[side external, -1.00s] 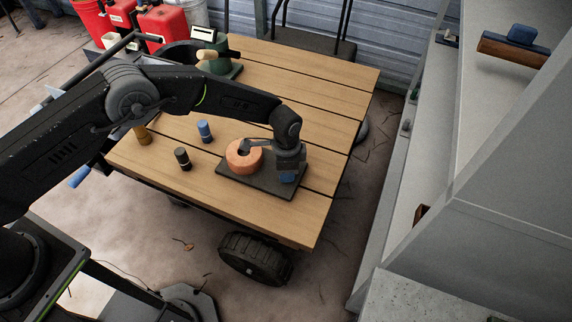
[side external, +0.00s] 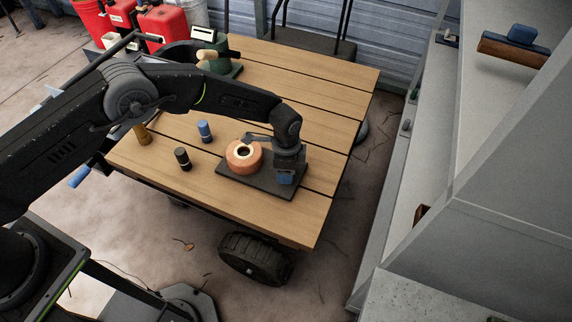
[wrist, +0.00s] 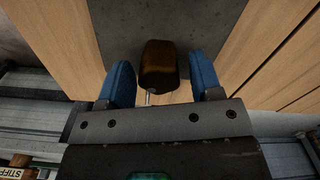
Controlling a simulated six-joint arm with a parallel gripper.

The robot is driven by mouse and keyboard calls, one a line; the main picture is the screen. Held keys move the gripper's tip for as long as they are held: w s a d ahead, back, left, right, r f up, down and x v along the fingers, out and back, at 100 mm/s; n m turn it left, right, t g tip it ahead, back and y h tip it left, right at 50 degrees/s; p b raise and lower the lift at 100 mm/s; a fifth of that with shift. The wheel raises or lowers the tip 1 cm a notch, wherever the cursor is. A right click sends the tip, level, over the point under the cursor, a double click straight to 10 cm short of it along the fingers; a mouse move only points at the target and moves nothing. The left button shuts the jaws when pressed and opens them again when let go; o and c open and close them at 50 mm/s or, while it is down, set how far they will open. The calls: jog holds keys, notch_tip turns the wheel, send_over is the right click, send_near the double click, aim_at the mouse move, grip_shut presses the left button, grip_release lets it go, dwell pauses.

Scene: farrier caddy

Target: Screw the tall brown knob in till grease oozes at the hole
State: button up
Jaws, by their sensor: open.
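The brown knob (wrist: 158,65) shows in the wrist view between my fingers, with a thin shiny metal stem beside its lower end. My gripper (wrist: 161,63) has blue fingers on either side of the knob; it is open, with a gap on each side. In the side view my gripper (side external: 286,179) is at the right end of the dark plate (side external: 253,189) and hides the knob. A round copper-orange body (side external: 233,163) sits on the plate's left part. A pale cream ring shows around the dark hole in its top.
A black-topped knob (side external: 183,159), a blue knob (side external: 205,131) and an amber-brown piece (side external: 143,136) stand left of the plate on the wooden table (side external: 290,75). A green device (side external: 222,68) is at the back. The table's front right is clear.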

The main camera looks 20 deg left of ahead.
jog(key=shift+r, duration=2.3)
jog(key=shift+r, duration=0.1)
jog(key=s+a+r+n+t, duration=0.15)
jog(key=a+r, duration=0.25)
jog(key=r, duration=0.5)
jog(key=s+a+r+n, duration=0.25)
jog(key=a+r, duration=0.25)
jog(key=r, duration=0.3)
jog(key=s+a+r+n+t, duration=0.15)
jog(key=a+r, duration=0.25)
jog(key=r, duration=0.5)
jog(key=s+a+r+n+t, duration=0.1)
jog(key=s+a+r+n, duration=0.3)
jog(key=s+a+r, duration=0.45)
jog(key=s+a+f+n+t, duration=0.1)
jog(key=s+n, duration=0.4)
jog(key=s, duration=0.9)
jog(key=shift+s+a+f+t, duration=0.35)
jog(key=shift+a+f, duration=0.3)
jog(key=shift+a, duration=0.45)
